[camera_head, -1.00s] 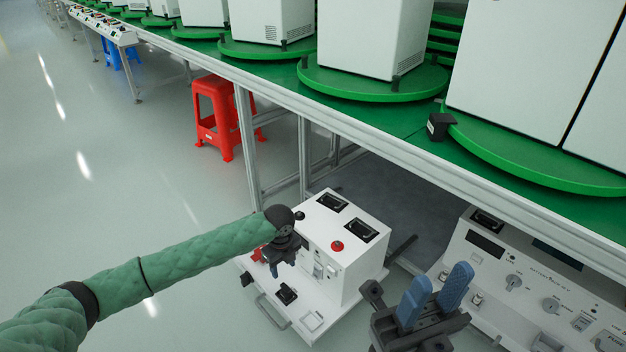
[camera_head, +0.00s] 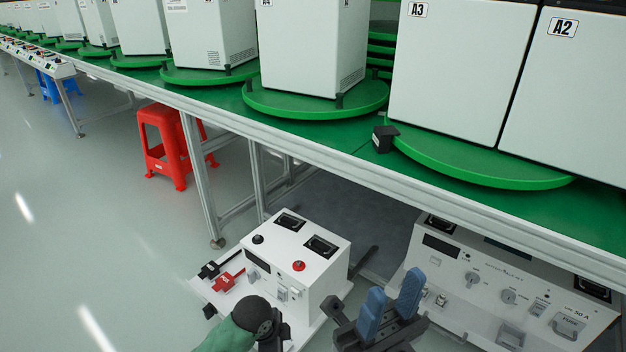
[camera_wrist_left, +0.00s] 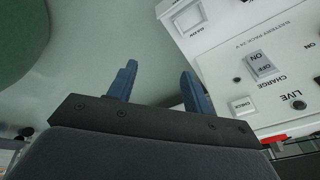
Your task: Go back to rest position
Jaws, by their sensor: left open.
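My left arm, in a green sleeve, comes in at the bottom of the head view.
The white battery box (camera_head: 322,277) sits on a low white base. A white power unit (camera_head: 455,285) stands at right under the green-topped line (camera_head: 232,98). Cabinets ride green turntables (camera_head: 480,165). A black block (camera_head: 385,139) sits near the line's edge. A red stool (camera_head: 160,133) stands left; left floor is clear.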

